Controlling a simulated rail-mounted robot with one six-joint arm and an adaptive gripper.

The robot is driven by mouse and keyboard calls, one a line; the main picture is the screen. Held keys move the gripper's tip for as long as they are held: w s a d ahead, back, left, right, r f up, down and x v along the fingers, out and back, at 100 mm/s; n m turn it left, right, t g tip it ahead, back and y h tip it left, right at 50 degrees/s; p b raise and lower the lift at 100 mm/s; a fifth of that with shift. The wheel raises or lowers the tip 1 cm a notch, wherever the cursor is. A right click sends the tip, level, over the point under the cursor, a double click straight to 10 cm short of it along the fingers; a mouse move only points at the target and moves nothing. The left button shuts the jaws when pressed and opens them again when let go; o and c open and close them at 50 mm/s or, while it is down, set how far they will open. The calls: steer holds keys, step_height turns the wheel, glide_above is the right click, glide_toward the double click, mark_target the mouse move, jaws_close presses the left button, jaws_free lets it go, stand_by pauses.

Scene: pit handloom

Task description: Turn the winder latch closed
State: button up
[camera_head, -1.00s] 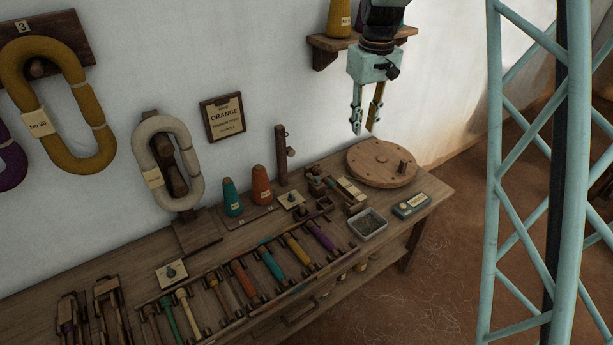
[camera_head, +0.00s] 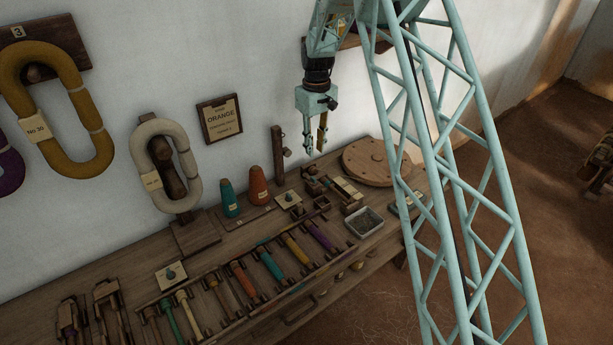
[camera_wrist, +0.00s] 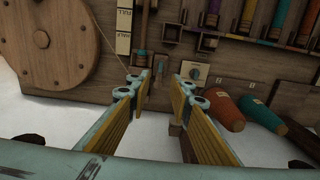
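The bobbin winder (camera_head: 318,184) is a small dark wooden assembly at the back of the bench, left of the round wooden wheel (camera_head: 368,161). It also shows in the wrist view (camera_wrist: 143,62). Near it is a pale plate with a dark knob (camera_head: 289,199), seen in the wrist view (camera_wrist: 195,73) just beyond the right fingertip. I cannot tell for sure which small part is the latch, or its position. My gripper (camera_head: 315,149) points down above the winder, apart from it. In the wrist view its fingers (camera_wrist: 164,83) are spread with nothing between them.
Teal (camera_head: 229,198) and orange (camera_head: 257,185) cones and an upright wooden post (camera_head: 278,150) stand close left of the winder. A metal tray (camera_head: 364,221) and a rack of coloured bobbins (camera_head: 270,265) lie in front. A wall shelf (camera_head: 362,40) is above.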

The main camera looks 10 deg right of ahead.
mark_target(314, 178)
steer(key=shift+w+a+f, duration=0.15)
steer(key=shift+f, duration=0.05)
steer(key=shift+f, duration=0.1)
steer(key=shift+f+b, duration=1.4)
steer(key=shift+f, duration=5.4)
steer(key=shift+c, duration=0.3)
jaws_close()
